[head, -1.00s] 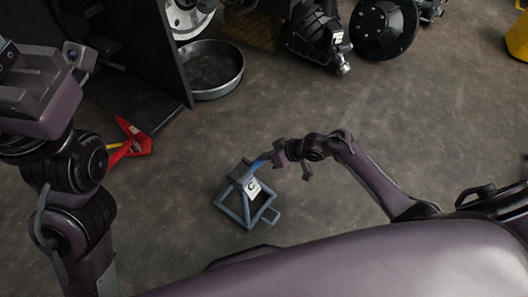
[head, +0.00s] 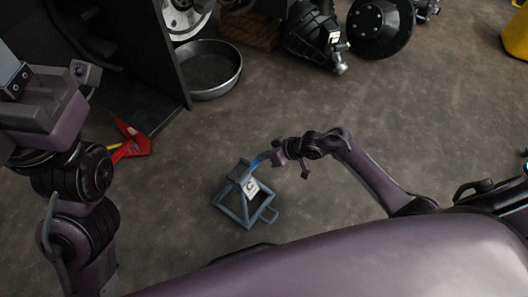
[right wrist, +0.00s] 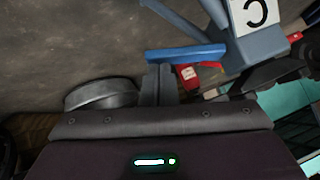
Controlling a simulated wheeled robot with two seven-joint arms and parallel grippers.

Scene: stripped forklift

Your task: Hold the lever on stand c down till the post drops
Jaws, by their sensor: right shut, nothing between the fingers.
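Stand c (head: 235,209) is a grey-blue frame on the floor, with a square base and a white plate marked C (head: 251,188). Its blue lever (head: 261,158) sticks out from the top toward the upper right. The lever also shows in the right wrist view (right wrist: 186,54). My right gripper (head: 275,156) is at the outer end of the lever. In the right wrist view its closed fingers (right wrist: 158,84) are empty, with their tips right by the lever; I cannot tell if they touch. I cannot make out the post. My left arm is at the left; its fingers do not show.
A red and yellow object (head: 132,143) lies on the floor left of the stand. A round metal pan (head: 212,72) sits beside a black panel (head: 150,70). Dark machine parts (head: 378,28) lie at the back. The floor right of the stand is mostly clear.

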